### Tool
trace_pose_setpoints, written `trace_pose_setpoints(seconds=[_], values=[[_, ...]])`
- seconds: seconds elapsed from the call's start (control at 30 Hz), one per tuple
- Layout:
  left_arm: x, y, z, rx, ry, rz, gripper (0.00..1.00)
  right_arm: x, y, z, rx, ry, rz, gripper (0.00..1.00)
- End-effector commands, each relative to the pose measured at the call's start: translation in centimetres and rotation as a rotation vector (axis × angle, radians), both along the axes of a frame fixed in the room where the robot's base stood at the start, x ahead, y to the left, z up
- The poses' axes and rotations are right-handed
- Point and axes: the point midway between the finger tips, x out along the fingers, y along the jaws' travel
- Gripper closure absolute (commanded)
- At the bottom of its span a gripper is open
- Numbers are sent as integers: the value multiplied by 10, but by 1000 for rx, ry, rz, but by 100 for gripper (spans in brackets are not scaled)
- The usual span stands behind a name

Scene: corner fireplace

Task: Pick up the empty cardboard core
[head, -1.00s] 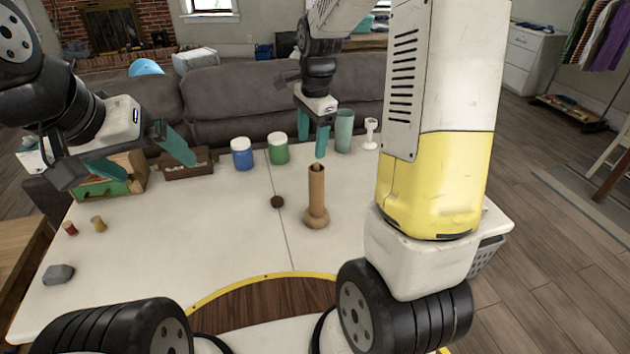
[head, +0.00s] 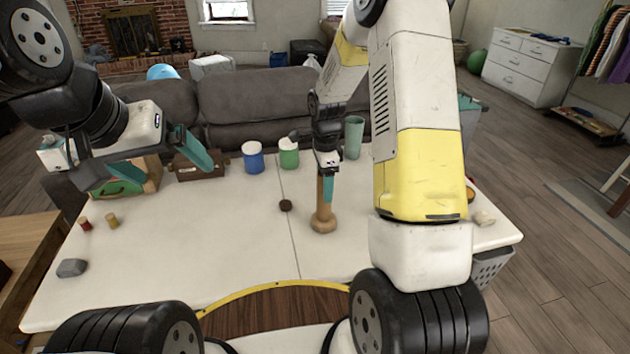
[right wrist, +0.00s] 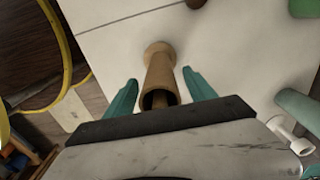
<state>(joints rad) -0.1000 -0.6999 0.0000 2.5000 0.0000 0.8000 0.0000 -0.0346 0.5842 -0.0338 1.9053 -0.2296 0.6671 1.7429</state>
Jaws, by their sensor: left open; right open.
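The cardboard core (head: 321,207) is a tall brown tube standing upright on a round, light wooden base (head: 323,225) on the white table. In the right wrist view the core (right wrist: 160,82) shows its hollow, dark top end. My right gripper (head: 328,188) points down at the core's upper part. In the right wrist view my right gripper (right wrist: 160,76) is open, with one teal finger on each side of the core and a visible gap to both. My left gripper (head: 150,182) is open and empty above the table's left side.
A small dark round thing (head: 285,205) lies left of the core. Behind stand a blue jar (head: 253,160), a green jar (head: 289,158) and a green cup (head: 353,140). A grey stone (head: 72,268) and two small spools are at left. The front middle is clear.

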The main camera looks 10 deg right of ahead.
Motion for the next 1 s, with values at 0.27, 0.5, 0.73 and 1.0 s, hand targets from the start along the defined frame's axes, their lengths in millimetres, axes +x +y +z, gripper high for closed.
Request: trace_pose_setpoints(seconds=[0.27,0.5,0.73,1.0], values=[[0,0,0,0,0,0,5,0,0,-2,0,-1,0,44],[0,0,0,0,0,0,5,0,0,-2,0,-1,0,91],[0,0,0,0,0,0,5,0,0,-1,0,-1,0,98],[0,0,0,0,0,0,5,1,0,13,-1,-4,0,98]])
